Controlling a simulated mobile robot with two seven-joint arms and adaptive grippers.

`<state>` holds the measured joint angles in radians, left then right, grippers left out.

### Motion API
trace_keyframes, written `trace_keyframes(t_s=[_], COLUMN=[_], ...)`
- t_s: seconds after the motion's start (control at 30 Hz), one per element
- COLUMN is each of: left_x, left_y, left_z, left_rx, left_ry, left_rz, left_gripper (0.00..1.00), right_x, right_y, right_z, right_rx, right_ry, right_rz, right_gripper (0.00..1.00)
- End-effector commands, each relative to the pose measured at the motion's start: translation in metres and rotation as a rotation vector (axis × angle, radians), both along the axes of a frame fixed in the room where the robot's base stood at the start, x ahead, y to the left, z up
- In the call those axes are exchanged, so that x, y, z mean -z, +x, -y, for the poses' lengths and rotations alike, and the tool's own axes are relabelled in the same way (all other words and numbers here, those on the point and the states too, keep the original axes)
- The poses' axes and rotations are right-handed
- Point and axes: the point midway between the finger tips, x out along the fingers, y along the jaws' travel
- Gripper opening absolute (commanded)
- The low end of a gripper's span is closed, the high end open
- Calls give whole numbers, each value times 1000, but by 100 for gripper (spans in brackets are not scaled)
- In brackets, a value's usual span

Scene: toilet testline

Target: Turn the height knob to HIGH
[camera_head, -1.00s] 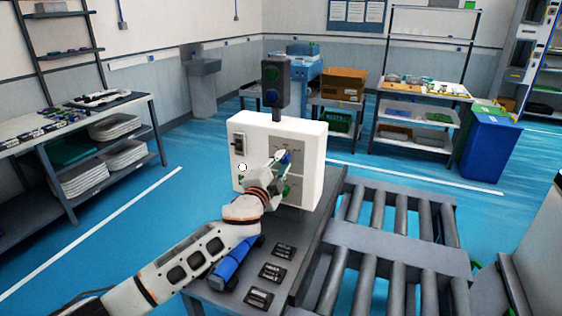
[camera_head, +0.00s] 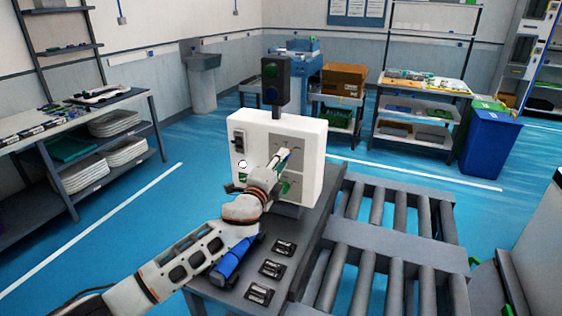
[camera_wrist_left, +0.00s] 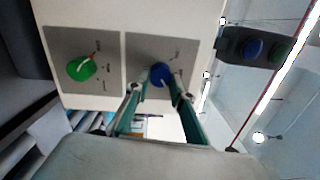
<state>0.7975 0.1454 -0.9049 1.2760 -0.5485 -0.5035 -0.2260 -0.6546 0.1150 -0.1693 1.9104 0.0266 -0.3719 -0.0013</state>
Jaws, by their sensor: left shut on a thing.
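The white control box (camera_head: 262,125) stands upright on the grey bench, with two grey dial panels on its front. My left gripper (camera_head: 285,155) is at the upper panel in the head view, its arm coming from the lower left. In the left wrist view, the gripper (camera_wrist_left: 158,90) has its two fingers on either side of a blue knob (camera_wrist_left: 158,73), shut on it. A green knob (camera_wrist_left: 81,68) with a reddish pointer sits on the neighbouring panel, free of the gripper. The dial lettering is too small to read. My right gripper is out of view.
A black signal post (camera_head: 276,82) rises behind the box. A blue cylindrical object (camera_head: 236,260) and several black label plates (camera_head: 271,268) are on the bench. A roller conveyor (camera_head: 385,240) lies to the right. Blue floor is open to the left.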

Motion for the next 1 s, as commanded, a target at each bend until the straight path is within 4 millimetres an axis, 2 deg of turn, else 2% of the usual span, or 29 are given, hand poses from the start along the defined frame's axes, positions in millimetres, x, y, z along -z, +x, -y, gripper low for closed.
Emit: trace_keyframes(t_s=[0.27,0.3,0.37,0.77,1.0], left_x=[1,1,1,1,3], left_y=[0,0,0,-2,-27], left_z=[0,0,0,-1,-11], left_rx=[0,0,0,0,1], left_ry=[1,1,1,-1,-1], left_rz=[-1,-1,-1,0,-1], left_gripper=[2,28,40,40,40], right_x=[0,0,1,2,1], right_y=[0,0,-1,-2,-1], right_z=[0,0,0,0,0], right_rx=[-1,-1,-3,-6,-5], right_ry=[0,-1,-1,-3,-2], right_rz=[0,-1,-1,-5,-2], right_gripper=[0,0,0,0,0])
